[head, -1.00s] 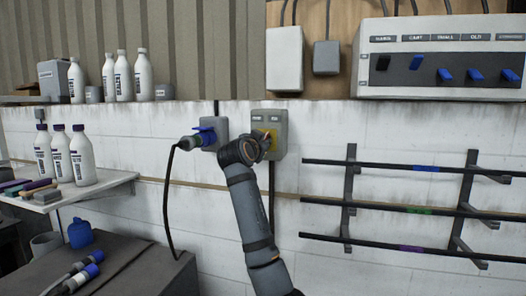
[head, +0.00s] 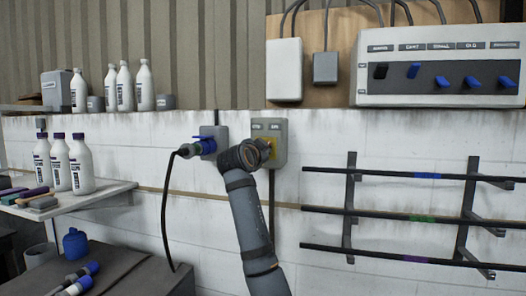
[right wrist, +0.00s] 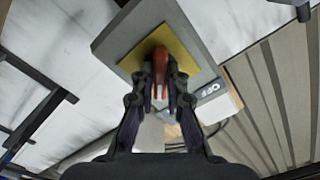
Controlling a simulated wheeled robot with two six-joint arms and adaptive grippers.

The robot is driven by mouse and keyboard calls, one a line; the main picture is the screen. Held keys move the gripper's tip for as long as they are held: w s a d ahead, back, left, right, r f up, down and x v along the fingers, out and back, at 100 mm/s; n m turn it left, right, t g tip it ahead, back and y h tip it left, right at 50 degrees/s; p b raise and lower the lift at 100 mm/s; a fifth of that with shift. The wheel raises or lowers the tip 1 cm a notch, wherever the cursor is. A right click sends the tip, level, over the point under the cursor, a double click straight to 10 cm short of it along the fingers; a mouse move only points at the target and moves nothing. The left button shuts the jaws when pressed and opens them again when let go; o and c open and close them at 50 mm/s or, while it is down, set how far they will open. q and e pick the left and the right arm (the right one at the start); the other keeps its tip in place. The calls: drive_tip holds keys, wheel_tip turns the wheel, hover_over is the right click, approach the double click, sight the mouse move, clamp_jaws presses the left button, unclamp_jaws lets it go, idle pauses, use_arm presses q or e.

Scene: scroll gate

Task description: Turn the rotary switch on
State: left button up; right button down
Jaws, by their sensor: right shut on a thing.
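The rotary switch is a red knob (right wrist: 160,62) on a yellow plate (right wrist: 182,46), fixed to a grey wall box (head: 280,130). In the head view my right gripper (head: 266,150) is against the front of this box and hides the knob. In the right wrist view my right gripper (right wrist: 160,92) is shut on the red knob, one finger on each side. A label reading OFF (right wrist: 211,91) shows beside the yellow plate; the other label is not readable. My left gripper is in neither view.
A blue plug in a grey socket box (head: 220,134) is close to the left, with its black cable (head: 165,215) hanging down. Wall racks with black rods (head: 400,213) are to the right. A panel with several switches (head: 440,70) is above right.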

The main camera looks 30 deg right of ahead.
drive_tip(key=c, duration=1.4)
unclamp_jaws()
drive_tip(key=shift+a, duration=0.15)
drive_tip(key=v, duration=1.1)
drive_tip(key=shift+s+a, duration=0.25)
drive_tip(key=shift+s, duration=0.1)
